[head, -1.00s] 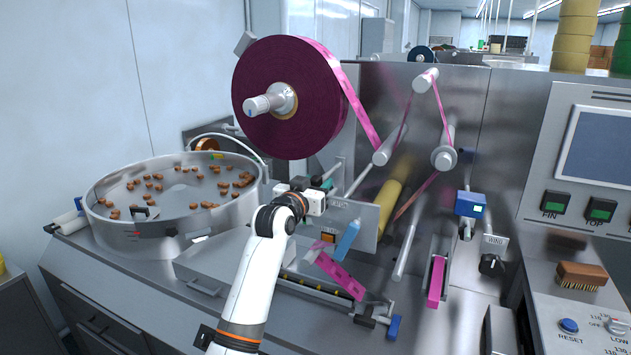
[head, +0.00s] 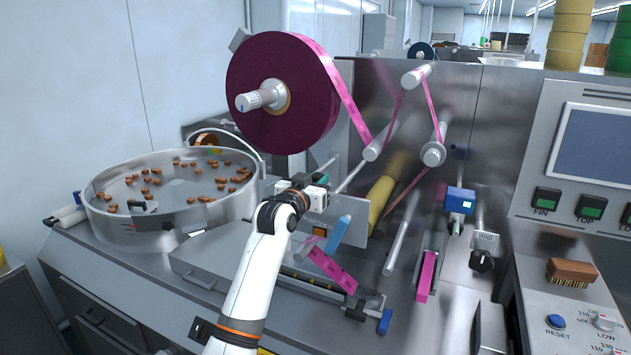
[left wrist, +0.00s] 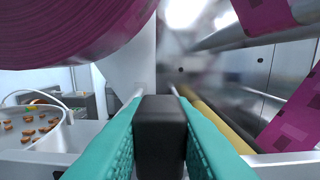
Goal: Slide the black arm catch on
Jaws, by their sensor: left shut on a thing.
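The black arm catch (left wrist: 161,135) is a dark block in the left wrist view, held between the two teal fingers of my left gripper (left wrist: 160,150). A thin metal rod or arm shows just behind the block, but I cannot tell whether the block touches it. In the head view my left gripper (head: 322,183) is beside the metal arm (head: 350,176) under the big film reel; the catch itself is hidden or too small there. My right gripper is not in view.
The dark magenta film reel (head: 305,105) hangs just above the gripper. A yellow roller (head: 380,192) and steel rollers (head: 376,148) stand to the right, with pink film running over them. A round steel bowl (head: 150,232) of brown pieces is at left.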

